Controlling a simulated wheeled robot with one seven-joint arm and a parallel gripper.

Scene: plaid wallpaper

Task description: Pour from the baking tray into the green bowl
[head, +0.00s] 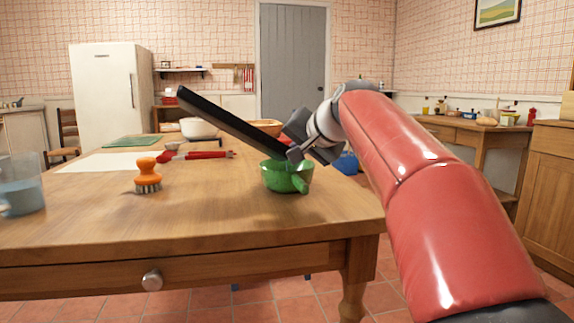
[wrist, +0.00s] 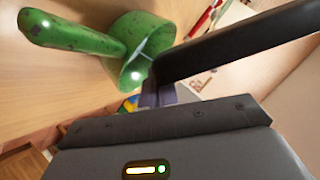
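The dark baking tray (head: 225,122) shows nearly edge-on in the head view, steeply tilted with its left end high and its right end low, above the green bowl. My gripper (head: 297,153) is shut on the tray's low right end. In the wrist view the tray (wrist: 240,45) runs up to the right from the fingers (wrist: 158,93). The green bowl (head: 280,178) stands on the table near its right edge, its handle pointing toward the camera. The bowl (wrist: 128,68) also shows in the wrist view, partly behind the tray. The tray's contents are hidden.
The wooden table (head: 200,225) also holds an orange brush (head: 147,176), a clear blue jug (head: 20,190), a red-handled tool (head: 200,155), a white bowl (head: 198,128) and a brown bowl (head: 262,127). The table's front middle is clear.

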